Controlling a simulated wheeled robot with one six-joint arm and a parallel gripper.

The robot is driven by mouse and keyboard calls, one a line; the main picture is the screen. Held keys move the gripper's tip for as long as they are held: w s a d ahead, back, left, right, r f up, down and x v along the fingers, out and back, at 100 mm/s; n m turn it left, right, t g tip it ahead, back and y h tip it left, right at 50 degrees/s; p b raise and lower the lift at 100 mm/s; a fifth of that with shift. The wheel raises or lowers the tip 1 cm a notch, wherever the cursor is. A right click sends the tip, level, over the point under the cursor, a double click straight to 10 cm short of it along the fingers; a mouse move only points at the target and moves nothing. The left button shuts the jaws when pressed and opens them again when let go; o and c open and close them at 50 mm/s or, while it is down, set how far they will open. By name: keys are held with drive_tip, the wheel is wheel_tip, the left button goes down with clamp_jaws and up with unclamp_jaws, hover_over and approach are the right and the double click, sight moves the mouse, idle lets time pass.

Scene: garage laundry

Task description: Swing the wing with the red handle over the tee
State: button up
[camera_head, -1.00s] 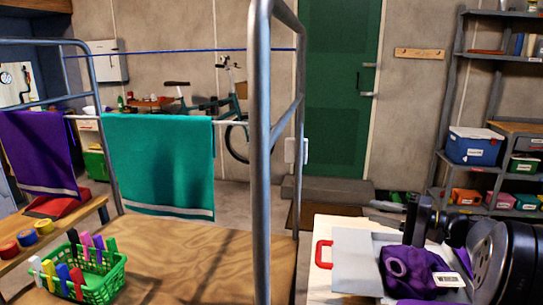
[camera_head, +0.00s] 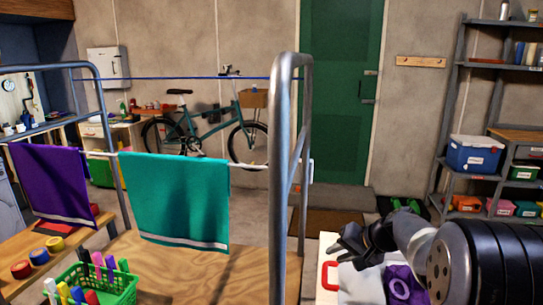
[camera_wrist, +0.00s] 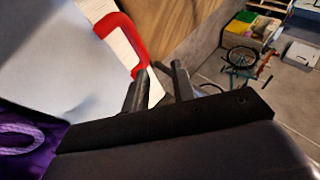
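The red handle (camera_head: 328,272) is on the left edge of a white board wing (camera_head: 325,243) at the bottom right of the head view. In the wrist view the handle (camera_wrist: 138,45) is a red loop, its lower end close to one fingertip. A light grey panel (camera_wrist: 45,55) lies beside it. The purple tee (camera_head: 405,287), with a paler ring, lies right of the panel, partly hidden by my arm. My gripper (camera_head: 350,243) is over the board just above the handle. Its two fingers (camera_wrist: 160,85) are apart and hold nothing; I cannot tell whether one touches the handle.
A metal rack (camera_head: 278,180) stands left of the board, with teal (camera_head: 180,200) and purple (camera_head: 52,185) towels on its line. A green basket of pegs (camera_head: 120,290) sits on the wooden table (camera_head: 200,270). Shelves (camera_head: 462,120) stand right; a bicycle (camera_head: 205,135) is behind.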

sight(326, 272)
drive_tip(key=shift+w+a+f+n+g+h+p, duration=0.15)
drive_tip(key=shift+a+f+h+p, duration=0.2)
drive_tip(key=shift+f+h+p, duration=0.35)
drive_tip(key=shift+a+f+n+g+h+p, duration=0.1)
drive_tip(key=shift+a+f+h+p, duration=0.25)
drive_tip(key=shift+p, duration=0.6)
drive_tip(key=shift+w+a+f+n+g+h+p, duration=0.15)
drive_tip(key=shift+a+f+h+p, duration=0.25)
drive_tip(key=shift+f+p, duration=0.35)
drive_tip(key=shift+a+f+h+p, duration=0.15)
drive_tip(key=shift+f+h+p, duration=0.6)
drive_tip(key=shift+f+p, duration=0.45)
drive_tip(key=shift+r, duration=0.15)
